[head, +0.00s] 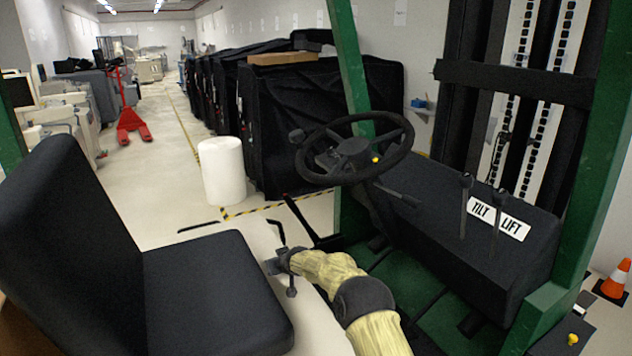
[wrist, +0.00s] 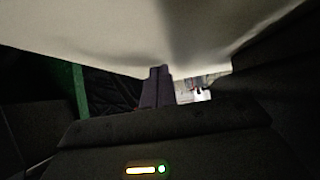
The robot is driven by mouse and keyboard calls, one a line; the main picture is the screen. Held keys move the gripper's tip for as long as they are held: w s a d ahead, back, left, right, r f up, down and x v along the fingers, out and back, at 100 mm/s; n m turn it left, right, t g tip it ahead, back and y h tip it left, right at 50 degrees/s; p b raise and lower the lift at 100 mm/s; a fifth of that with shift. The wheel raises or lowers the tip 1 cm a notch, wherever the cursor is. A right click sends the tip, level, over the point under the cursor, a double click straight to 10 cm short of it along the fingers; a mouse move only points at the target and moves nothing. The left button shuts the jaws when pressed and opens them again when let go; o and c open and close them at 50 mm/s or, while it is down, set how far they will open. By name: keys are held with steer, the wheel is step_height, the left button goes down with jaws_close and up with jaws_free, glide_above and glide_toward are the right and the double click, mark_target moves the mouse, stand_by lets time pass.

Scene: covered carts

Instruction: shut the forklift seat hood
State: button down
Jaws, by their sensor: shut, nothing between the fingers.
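The forklift seat hood (head: 262,240) is the cream panel beside and under the black seat cushion (head: 215,285). The black backrest (head: 65,235) stands at the left. I cannot tell how far the hood is raised, as the seat and my arm cover much of it. My gripper (head: 276,264), at the end of my yellow-sleeved arm, is by the hood on the steering-wheel side of the seat. In the wrist view my gripper (wrist: 158,72) is shut and empty, its fingertips close to the edge of a pale surface overhead; contact cannot be told.
The steering wheel (head: 355,148) and the black console with TILT and LIFT levers (head: 480,230) are at the right. Green posts (head: 350,60) frame the cab. A white drum (head: 222,170) and covered carts (head: 310,120) stand beyond. The aisle (head: 150,175) is open at the left.

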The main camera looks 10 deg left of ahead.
steer(key=shift+s+a+f, duration=0.2)
steer(key=shift+s+f, duration=0.2)
steer(key=shift+f, duration=0.4)
steer(key=r, duration=0.1)
steer(key=r+p, duration=0.1)
steer(key=r, duration=0.3)
steer(key=shift+w+p, duration=0.3)
steer(key=shift+w, duration=0.05)
steer(key=r+b+v, duration=0.1)
steer(key=b+v, duration=0.2)
steer(key=v, duration=0.7)
steer(key=shift+w, duration=0.3)
steer(key=shift+s+a+r, duration=0.1)
steer(key=shift+a+r, duration=0.05)
